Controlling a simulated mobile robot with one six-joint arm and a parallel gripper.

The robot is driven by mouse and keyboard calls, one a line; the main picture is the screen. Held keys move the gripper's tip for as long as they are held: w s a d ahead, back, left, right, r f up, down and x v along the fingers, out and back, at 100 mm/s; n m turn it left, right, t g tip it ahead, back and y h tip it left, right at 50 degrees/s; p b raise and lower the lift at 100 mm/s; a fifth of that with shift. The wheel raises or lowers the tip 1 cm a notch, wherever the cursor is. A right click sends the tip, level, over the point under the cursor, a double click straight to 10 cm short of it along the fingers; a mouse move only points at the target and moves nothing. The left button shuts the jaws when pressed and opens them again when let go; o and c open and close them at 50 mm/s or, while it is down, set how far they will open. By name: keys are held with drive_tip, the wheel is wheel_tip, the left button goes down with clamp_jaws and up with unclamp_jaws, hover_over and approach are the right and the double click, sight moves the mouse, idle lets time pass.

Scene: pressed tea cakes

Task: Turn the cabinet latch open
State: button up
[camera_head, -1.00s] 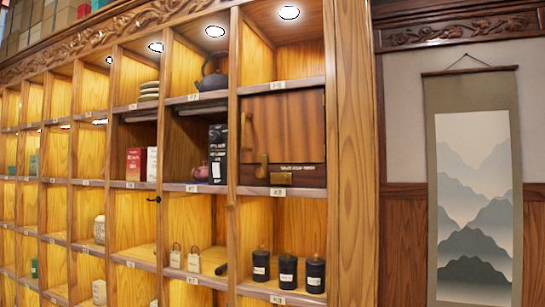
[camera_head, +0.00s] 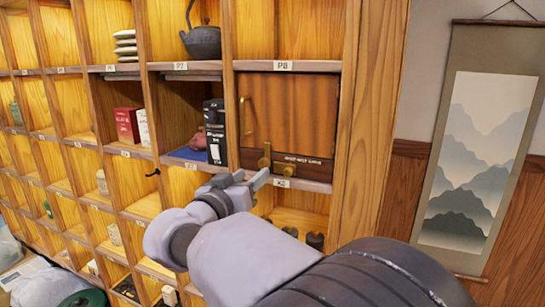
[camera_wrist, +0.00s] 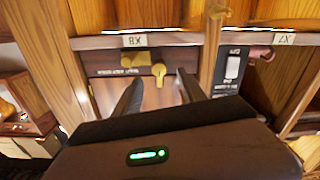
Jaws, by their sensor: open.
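The cabinet is a small brown wooden door (camera_head: 292,110) in the upper right of the shelving, shut, with a dark strip below it. A brass latch (camera_head: 266,157) stands upright at the door's lower left. My gripper (camera_head: 246,182) is just in front of and below the latch. In the upside-down wrist view, the latch (camera_wrist: 159,73) shows between my two dark open fingers (camera_wrist: 158,88), with nothing held. I cannot tell whether either finger touches it. A brass plate (camera_wrist: 136,60) sits beside the latch.
A vertical brass handle (camera_head: 243,116) is on the door's left. A black box (camera_head: 215,130) and a reddish teapot (camera_head: 197,141) stand in the cubby to the left. A dark kettle (camera_head: 203,40) is above them. Shelf edges and dividers surround the door. A scroll (camera_head: 470,170) hangs at right.

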sight(263, 165)
drive_tip(key=p+x, duration=0.1)
drive_tip(key=x, duration=0.4)
drive_tip(key=shift+d+r+p, duration=0.1)
drive_tip(key=shift+r+p, duration=0.05)
drive_tip(key=shift+p, duration=0.15)
drive_tip(key=shift+w+d, duration=0.1)
drive_tip(key=shift+w, duration=0.25)
clamp_jaws()
